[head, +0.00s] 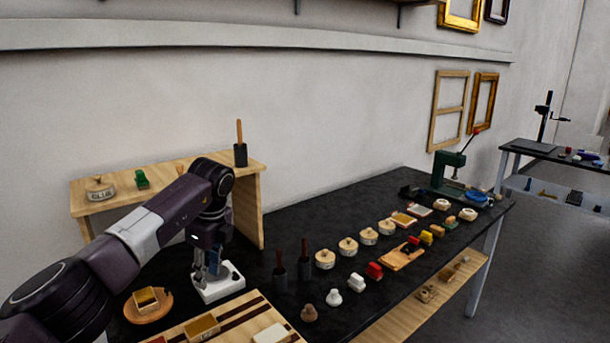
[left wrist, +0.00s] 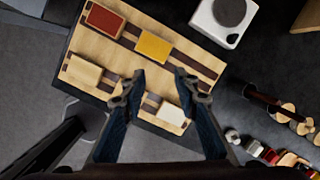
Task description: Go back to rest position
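My left gripper (head: 207,278) hangs fingers-down beside a white block-shaped device (head: 232,284) on the black bench. In the left wrist view its two fingers (left wrist: 158,84) are spread apart with nothing held between them. Below them is a striped wooden board (left wrist: 118,63), which carries a red block (left wrist: 104,19), a yellow block (left wrist: 153,46) and pale blocks (left wrist: 85,70). The board also shows at the lower edge of the head view (head: 237,318). My right gripper is in neither view.
A wooden shelf (head: 259,168) with a glue pot (head: 100,190) and a black cup (head: 240,155) stands behind my left arm. Two dark-handled tools (head: 304,262) stand to the right. Round pots and small blocks line the black bench (head: 330,217) towards a green press (head: 446,177).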

